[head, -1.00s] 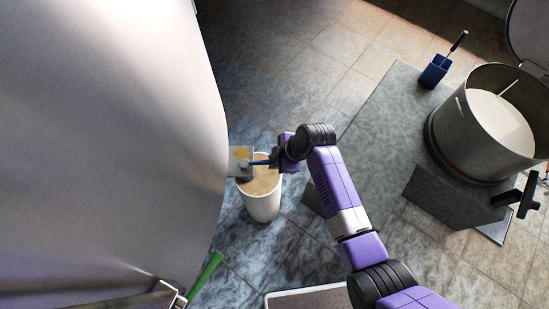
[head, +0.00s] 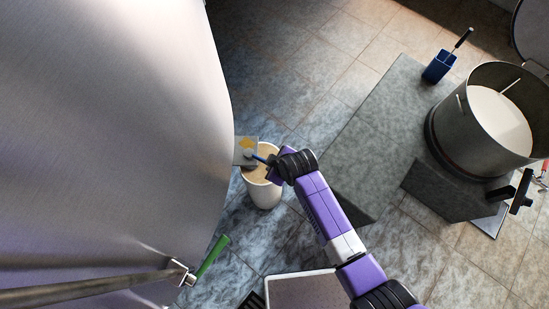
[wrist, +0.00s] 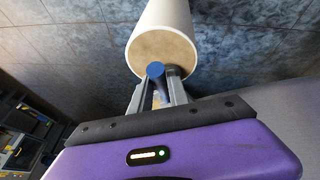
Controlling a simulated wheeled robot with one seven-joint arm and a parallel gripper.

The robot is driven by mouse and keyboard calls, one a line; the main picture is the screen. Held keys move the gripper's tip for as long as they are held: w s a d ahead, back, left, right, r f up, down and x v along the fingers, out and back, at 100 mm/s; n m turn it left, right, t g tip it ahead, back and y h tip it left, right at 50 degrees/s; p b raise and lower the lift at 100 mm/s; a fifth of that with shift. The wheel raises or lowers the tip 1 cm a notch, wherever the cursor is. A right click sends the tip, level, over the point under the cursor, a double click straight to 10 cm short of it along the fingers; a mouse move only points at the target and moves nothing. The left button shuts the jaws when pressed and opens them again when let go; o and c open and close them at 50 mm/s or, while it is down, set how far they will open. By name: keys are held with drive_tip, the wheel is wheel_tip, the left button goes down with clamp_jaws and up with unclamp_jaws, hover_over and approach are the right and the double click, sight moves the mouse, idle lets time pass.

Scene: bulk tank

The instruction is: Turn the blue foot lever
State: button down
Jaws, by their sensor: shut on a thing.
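The blue foot lever (head: 259,158) sticks out from a small bracket plate (head: 244,148) at the side of the big steel tank, over a white cylinder. In the wrist view the lever's round blue end (wrist: 155,70) shows between the two fingers. My gripper (wrist: 156,88) is shut on the lever; in the head view my gripper (head: 270,164) is partly hidden by my purple wrist.
The white cylinder (head: 264,192) with a tan top stands right below the lever. The steel tank (head: 110,120) fills the left, with a green-handled valve (head: 213,256) low down. A pot of white liquid (head: 497,125) and a blue holder (head: 438,67) stand right.

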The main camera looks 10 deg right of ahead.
idle(0.4)
drive_tip(key=c, duration=1.3)
unclamp_jaws()
drive_tip(key=shift+o, duration=0.2)
drive_tip(key=v, duration=0.7)
drive_tip(key=shift+s+r, duration=0.2)
drive_tip(key=shift+r, duration=0.1)
